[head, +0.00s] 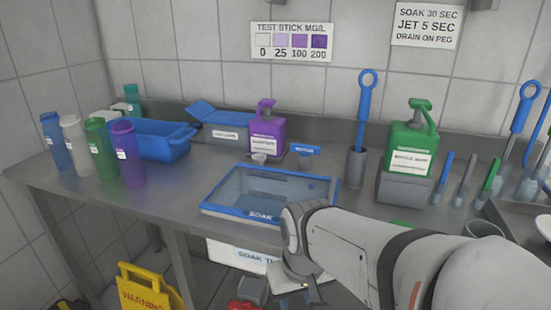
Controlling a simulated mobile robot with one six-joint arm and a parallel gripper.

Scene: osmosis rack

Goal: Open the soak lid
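The soak lid (262,184) is a clear panel in a blue frame with a white SOAK label near its front edge. It lies flat over the sink set in the steel counter and looks closed. My arm reaches in from the lower right, and its wrist covers the lid's front right corner. My gripper (296,288) hangs low, in front of the counter's front edge and below the lid, apart from it. Its fingers are small and dark here, so I cannot tell if they are open or shut.
A purple bottle (267,134) and a small blue-topped item (305,150) stand behind the lid. A green bottle (409,143) and a blue brush (363,110) stand to the right. A blue tub (163,141) and several bottles are left. A yellow warning sign (146,290) stands below.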

